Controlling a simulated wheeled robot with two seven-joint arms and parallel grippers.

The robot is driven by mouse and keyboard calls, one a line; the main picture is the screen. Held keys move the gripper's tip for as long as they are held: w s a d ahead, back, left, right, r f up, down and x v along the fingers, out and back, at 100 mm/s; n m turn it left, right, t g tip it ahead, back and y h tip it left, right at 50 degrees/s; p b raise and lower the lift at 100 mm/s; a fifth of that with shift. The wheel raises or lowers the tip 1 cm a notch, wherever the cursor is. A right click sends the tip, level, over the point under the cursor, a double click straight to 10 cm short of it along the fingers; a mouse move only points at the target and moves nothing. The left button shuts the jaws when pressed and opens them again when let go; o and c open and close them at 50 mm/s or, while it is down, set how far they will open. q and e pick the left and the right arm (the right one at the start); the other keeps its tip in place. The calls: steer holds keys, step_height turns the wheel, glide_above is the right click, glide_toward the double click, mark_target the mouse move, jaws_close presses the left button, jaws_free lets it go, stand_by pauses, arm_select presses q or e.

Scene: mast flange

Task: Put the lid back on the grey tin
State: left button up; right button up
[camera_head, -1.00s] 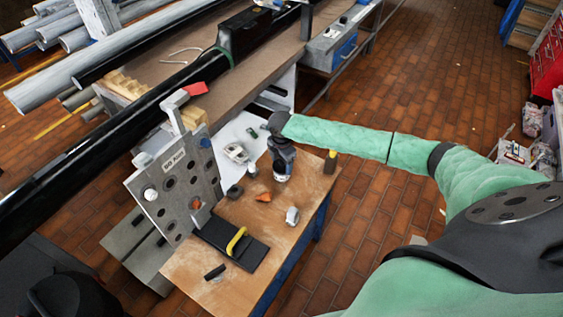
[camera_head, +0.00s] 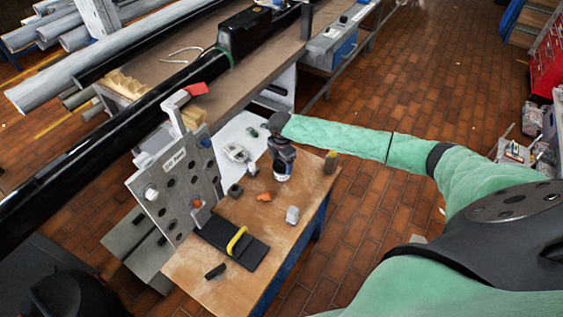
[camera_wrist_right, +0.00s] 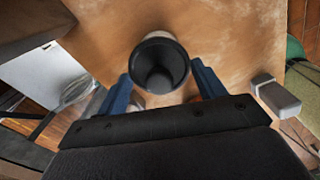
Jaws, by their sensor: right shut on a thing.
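My right gripper (camera_head: 282,172) is above the far part of the wooden workbench (camera_head: 262,233). I cannot tell surely whether this is the lid or the tin. A small dark grey cylinder (camera_head: 235,190) and a light grey, rounded piece (camera_head: 292,215) stand on the bench, apart from the gripper. Neither shows clearly enough to call the grey tin. My left gripper is out of view.
An orange piece (camera_head: 264,197), a black pad with a yellow handle (camera_head: 255,252) and a small black block (camera_head: 215,271) lie on the bench. A yellow-and-black thing (camera_head: 330,164) stands at the right edge. An upright drilled plate (camera_head: 158,210) borders the left side.

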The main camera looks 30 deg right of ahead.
steer(key=shift+p, duration=0.35)
stand_by(0.4)
stand_by(0.3)
steer(key=o, duration=1.1)
steer(key=shift+o, duration=0.2)
steer(key=shift+r+p, duration=3.1)
steer(key=shift+r, duration=0.4)
steer(key=shift+c, duration=0.2)
jaws_close()
